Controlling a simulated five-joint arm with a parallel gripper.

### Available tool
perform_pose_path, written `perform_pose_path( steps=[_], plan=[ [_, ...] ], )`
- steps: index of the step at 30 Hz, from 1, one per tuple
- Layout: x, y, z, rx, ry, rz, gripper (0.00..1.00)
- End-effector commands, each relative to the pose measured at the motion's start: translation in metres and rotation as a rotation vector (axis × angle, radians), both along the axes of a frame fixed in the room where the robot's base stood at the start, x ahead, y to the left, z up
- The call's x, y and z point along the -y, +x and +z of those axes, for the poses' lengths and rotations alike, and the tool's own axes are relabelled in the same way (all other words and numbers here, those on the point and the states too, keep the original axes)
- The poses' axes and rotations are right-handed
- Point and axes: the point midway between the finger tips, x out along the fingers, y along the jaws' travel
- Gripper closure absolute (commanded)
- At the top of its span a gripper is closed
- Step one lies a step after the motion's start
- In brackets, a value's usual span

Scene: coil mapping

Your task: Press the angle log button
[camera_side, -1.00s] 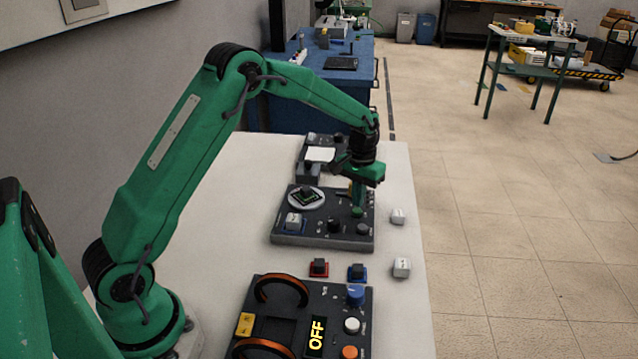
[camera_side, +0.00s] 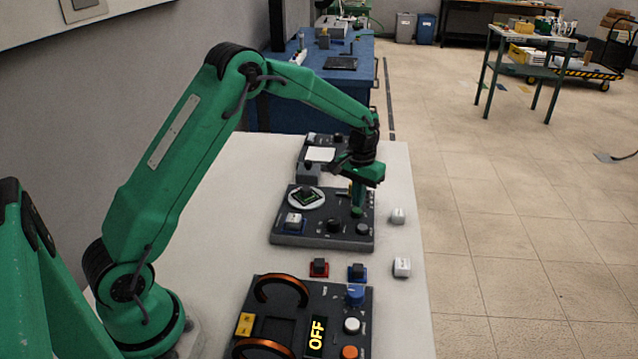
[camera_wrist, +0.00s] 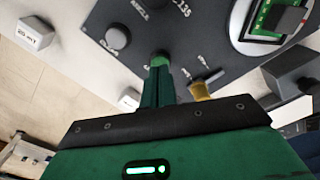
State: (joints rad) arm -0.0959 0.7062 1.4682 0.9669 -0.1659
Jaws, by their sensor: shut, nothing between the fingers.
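The dark control panel (camera_side: 285,239) with a round white turntable (camera_side: 306,198) lies on the white table. A small green button (camera_wrist: 161,57) shows on the panel in the wrist view, at the tips of my fingers. Its label is not readable, and in the side view my fingers mostly hide it. My gripper (camera_side: 357,210) points down over the panel's right half, its green fingers shut and empty. The fingertips are at the button's top; I cannot tell how far it is pressed. My gripper also shows in the wrist view (camera_wrist: 160,68).
White blocks (camera_side: 398,216) (camera_side: 402,267) lie right of the panel. Red (camera_side: 319,268) and blue (camera_side: 357,272) bases with black tops stand before another panel (camera_side: 288,325) reading OFF.

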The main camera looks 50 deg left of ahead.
Motion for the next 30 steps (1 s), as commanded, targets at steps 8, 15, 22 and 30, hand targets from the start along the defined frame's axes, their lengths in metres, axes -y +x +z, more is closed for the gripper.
perform_pose_path(
  steps=[8, 15, 22, 30],
  plan=[
    [0.000, 0.000, -0.006, -0.002, -0.001, 0.000, 1.00],
    [0.000, 0.000, -0.011, -0.001, 0.000, 0.000, 1.00],
    [0.000, 0.000, -0.016, 0.000, 0.000, 0.000, 1.00],
    [0.000, 0.000, -0.018, -0.001, 0.000, 0.000, 1.00]
  ],
)
